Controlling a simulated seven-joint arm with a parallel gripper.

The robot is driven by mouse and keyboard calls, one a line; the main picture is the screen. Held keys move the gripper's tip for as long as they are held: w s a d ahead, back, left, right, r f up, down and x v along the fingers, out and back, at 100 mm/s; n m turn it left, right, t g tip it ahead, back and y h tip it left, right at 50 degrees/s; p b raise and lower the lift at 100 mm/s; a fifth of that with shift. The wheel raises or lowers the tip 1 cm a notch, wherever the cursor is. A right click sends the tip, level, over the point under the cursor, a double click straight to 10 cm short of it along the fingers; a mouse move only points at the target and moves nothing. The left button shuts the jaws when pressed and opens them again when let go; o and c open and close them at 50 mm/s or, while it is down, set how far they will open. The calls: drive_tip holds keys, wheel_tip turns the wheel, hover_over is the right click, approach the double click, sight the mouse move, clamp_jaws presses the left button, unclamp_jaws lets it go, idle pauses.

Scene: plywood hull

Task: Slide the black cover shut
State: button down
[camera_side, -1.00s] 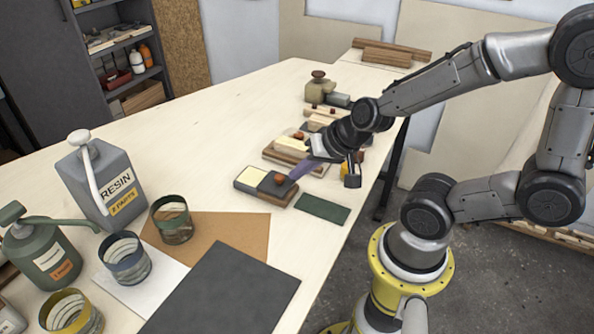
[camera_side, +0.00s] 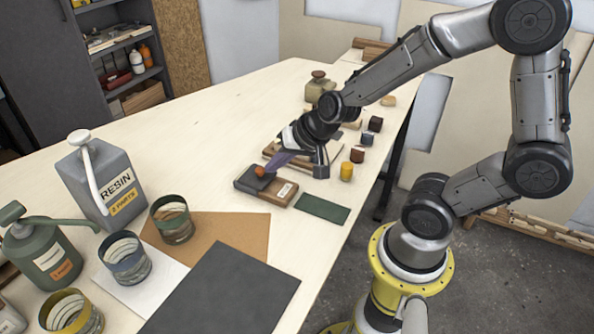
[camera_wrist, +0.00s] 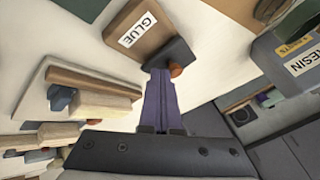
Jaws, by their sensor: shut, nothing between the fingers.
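The black cover (camera_side: 250,181) lies over the left end of a low wooden box (camera_side: 273,191) in the side view. No cream-coloured inside shows there. The box's right part is bare wood with a label that reads GLUE in the wrist view (camera_wrist: 138,30). An orange knob (camera_side: 260,171) stands on the cover, which also shows in the wrist view (camera_wrist: 180,50). My gripper (camera_side: 272,164) is shut and empty, its purple fingers just right of the knob. In the wrist view the fingertips (camera_wrist: 159,73) are close beside the knob (camera_wrist: 175,70); I cannot tell if they touch.
A green rectangle (camera_side: 322,208) lies right of the box. A yellow cylinder (camera_side: 346,172) and several small blocks stand behind it. A wooden piece lies close behind my gripper. A resin can (camera_side: 103,188) and striped cups stand at left. The tabletop left of the box is clear.

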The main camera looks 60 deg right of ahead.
drive_tip(key=shift+w, duration=1)
drive_tip(key=shift+s+d, duration=0.65)
drive_tip(key=shift+s, duration=0.25)
drive_tip(key=shift+s+d, duration=0.65)
drive_tip(key=shift+s, duration=0.2)
drive_tip(key=s+a+r+n, duration=0.1)
drive_tip(key=s+a+r, duration=0.15)
drive_tip(key=r, duration=0.35)
drive_tip(key=s+a+r+n, duration=0.1)
drive_tip(key=s+r, duration=0.3)
drive_tip(key=r, duration=0.1)
drive_tip(key=s+a+n+g, duration=0.1)
drive_tip(key=s+n, duration=0.6)
drive_tip(key=s, duration=0.1)
drive_tip(key=shift+r+g, duration=0.4)
